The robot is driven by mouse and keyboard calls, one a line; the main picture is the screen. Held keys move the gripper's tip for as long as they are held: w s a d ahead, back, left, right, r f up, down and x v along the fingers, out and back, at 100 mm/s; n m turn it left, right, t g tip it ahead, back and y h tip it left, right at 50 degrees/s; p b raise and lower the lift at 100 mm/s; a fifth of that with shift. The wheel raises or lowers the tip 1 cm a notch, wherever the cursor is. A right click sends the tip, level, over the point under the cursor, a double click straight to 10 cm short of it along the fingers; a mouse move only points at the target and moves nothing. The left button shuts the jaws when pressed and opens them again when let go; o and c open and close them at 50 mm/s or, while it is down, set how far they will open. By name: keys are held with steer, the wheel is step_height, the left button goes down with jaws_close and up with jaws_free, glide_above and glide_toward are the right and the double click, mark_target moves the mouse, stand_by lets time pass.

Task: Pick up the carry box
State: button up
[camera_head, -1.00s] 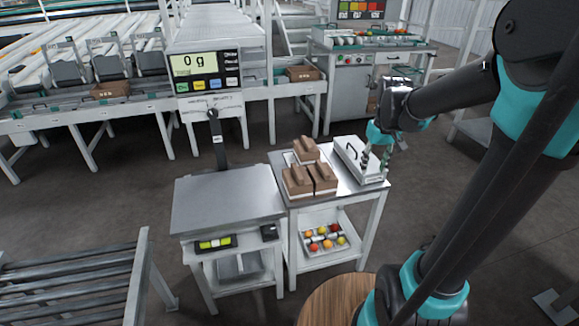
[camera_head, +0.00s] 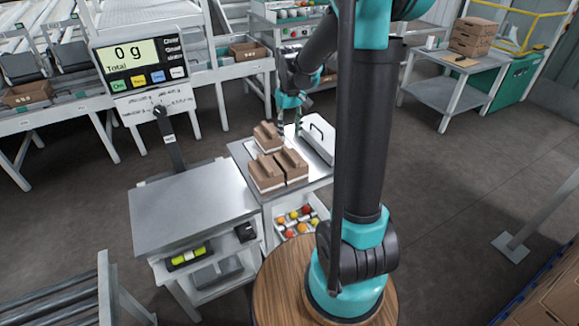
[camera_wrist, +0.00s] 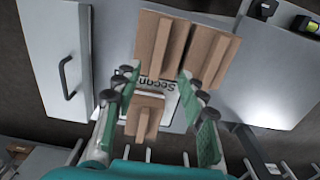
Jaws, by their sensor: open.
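Three brown boxes, each with a raised ridge on top, stand on the small side table (camera_head: 240,151): a rear one (camera_head: 266,138) and two side by side in front (camera_head: 266,173) (camera_head: 291,165). A white case (camera_head: 318,142) with a black handle lies to their right. I cannot tell which of these the task calls the carry box. My gripper (camera_head: 284,133) is open beside the rear box, at its right in the head view. In the wrist view my gripper (camera_wrist: 157,76) has its fingers spread, with the rear box (camera_wrist: 146,115) showing between them. Contact cannot be told.
A steel-topped scale table (camera_head: 190,205) stands at left, its display (camera_head: 135,60) reading 0 g. A conveyor line runs behind. Brown cartons stand on a right-hand table (camera_head: 455,65). The floor at right is largely clear.

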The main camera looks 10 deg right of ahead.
mark_target(291, 154)
steer(key=shift+d+f, duration=0.1)
steer(key=shift+f, duration=4.7)
jaws_close()
